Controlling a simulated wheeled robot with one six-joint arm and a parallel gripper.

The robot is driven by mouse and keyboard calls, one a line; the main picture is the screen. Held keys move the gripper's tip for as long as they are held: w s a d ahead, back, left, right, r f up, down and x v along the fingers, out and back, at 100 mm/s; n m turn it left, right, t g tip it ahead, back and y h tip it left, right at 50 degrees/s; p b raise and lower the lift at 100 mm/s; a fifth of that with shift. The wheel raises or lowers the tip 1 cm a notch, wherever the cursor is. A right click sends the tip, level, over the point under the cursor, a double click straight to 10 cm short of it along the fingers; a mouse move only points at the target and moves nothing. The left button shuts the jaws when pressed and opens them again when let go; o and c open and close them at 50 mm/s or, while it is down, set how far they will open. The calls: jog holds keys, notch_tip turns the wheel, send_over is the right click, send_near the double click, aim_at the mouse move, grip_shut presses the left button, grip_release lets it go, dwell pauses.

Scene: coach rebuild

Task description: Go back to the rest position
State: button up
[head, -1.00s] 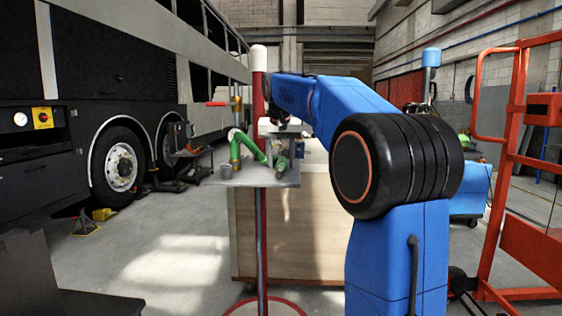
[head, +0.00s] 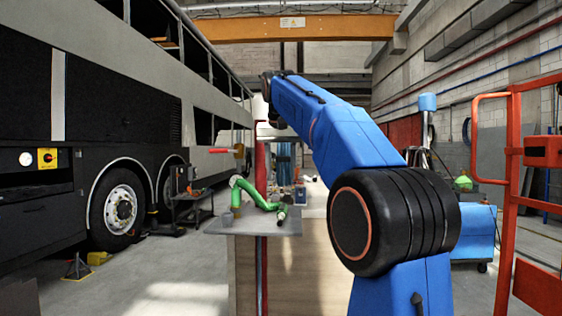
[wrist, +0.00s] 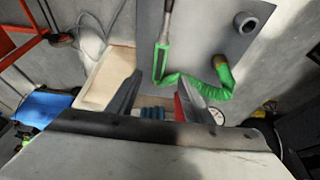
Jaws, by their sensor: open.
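My gripper (wrist: 159,80) is open and empty in the wrist view, with its two dark fingers apart. In the head view its fingers are hidden behind my blue arm, whose far end is raised above the grey table plate (head: 226,226). A bent green hose (head: 252,191) lies on that plate; it also shows beyond my fingers in the wrist view (wrist: 188,78). My gripper looks clear of both.
A coach (head: 95,115) lines the left side. An orange frame (head: 512,190) and a blue cart (head: 474,232) stand at right. The floor at left (head: 160,275) is open.

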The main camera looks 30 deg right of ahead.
jog(key=shift+v, duration=1.7)
jog(key=s+a+f+n, duration=0.2)
jog(key=s+a+f, duration=0.3)
jog(key=s+f, duration=0.6)
jog(key=s+a+f+n+y, duration=0.1)
jog(key=s+a+f, duration=0.4)
jog(key=s+f, duration=0.7)
jog(key=s+a+f+n+t+y, duration=0.1)
jog(key=s+a+f+n, duration=0.2)
jog(key=s+f, duration=0.8)
notch_tip(320, 180, down, 12)
jog(key=shift+s+a+r+n, duration=0.2)
jog(key=shift+a+n, duration=0.2)
jog(key=shift+a, duration=0.5)
